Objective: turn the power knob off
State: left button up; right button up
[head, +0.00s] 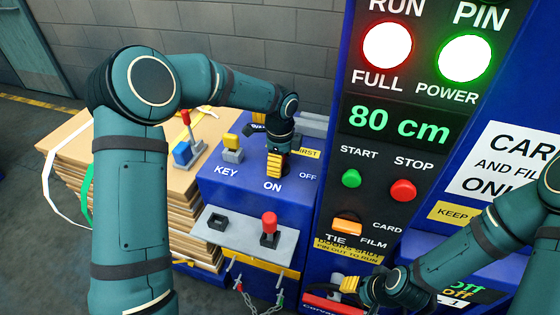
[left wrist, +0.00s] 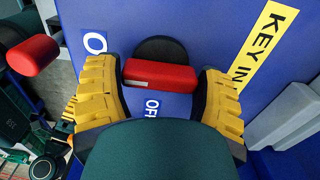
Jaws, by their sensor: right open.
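The power knob (left wrist: 160,75) is a red bar on a black round base on the blue panel, seen in the left wrist view. My left gripper (left wrist: 160,85) has its yellow fingers on either side of the bar, very close to its two ends. I cannot tell whether they press on it. An OFF label (left wrist: 152,108) shows just below the bar. In the head view my left gripper (head: 276,165) points down over the panel by the ON label (head: 272,186) and hides the knob. My right gripper (head: 355,286) is open and low in front of the dark control column.
A yellow key-like handle (head: 232,143) stands left of my left gripper. A red-topped lever (head: 269,225) stands on the grey plate below. The column carries green START (head: 351,178) and red STOP (head: 403,190) buttons. Stacked cardboard (head: 85,165) lies at left.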

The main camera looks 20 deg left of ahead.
pick_arm(q)
jog(key=shift+n, duration=0.4)
jog(key=n, duration=0.3)
jog(key=shift+n+b, duration=0.4)
jog(key=n, duration=0.4)
jog(key=shift+r, duration=0.1)
jog(key=n+b, duration=0.1)
jog(key=n, duration=0.8)
jog(key=shift+n, duration=0.3)
jog(key=o, duration=1.1)
jog(key=shift+o, duration=0.2)
notch_tip(320, 180, up, 12)
